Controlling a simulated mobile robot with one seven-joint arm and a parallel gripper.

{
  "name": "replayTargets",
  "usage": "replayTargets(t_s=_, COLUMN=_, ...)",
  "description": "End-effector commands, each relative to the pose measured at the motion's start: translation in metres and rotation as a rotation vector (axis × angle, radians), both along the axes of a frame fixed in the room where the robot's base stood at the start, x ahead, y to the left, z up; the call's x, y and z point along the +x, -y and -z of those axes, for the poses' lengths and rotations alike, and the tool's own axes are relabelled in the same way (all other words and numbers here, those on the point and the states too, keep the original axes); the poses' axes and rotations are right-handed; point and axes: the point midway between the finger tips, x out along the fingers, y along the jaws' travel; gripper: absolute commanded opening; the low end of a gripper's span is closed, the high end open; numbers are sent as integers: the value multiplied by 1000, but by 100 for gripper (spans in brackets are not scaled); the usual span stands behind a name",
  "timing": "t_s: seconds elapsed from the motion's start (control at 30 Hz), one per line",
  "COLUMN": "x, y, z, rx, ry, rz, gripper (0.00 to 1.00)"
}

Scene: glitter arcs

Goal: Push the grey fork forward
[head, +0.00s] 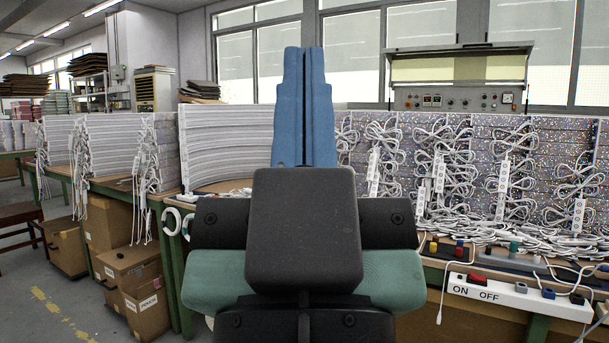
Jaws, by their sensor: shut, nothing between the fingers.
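My gripper (304,52) stands upright in the middle of the head view. Its two blue fingers are pressed together along a vertical seam, with nothing between them. The dark block and green parts of my own arm fill the lower middle and hide part of the bench behind. I cannot make out a grey fork anywhere in this view. It may be hidden behind my arm or outside the picture.
A white ON/OFF switch strip (519,296) lies at the lower right. Tangled white cables (490,246) cover the bench there. Glittery arc panels (408,160) line the bench behind. Cardboard boxes (130,277) stand at left. Open floor (40,315) shows at lower left.

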Motion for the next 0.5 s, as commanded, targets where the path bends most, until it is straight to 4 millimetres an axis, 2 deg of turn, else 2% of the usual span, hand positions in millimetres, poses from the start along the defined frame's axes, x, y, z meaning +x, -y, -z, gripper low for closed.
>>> replayTargets(t_s=0.03, x=0, y=0, z=-36, rx=0, ry=0, rz=0, gripper=0)
replayTargets(t_s=0.5, x=0, y=0, z=-196, rx=0, ry=0, rz=-1, gripper=0)
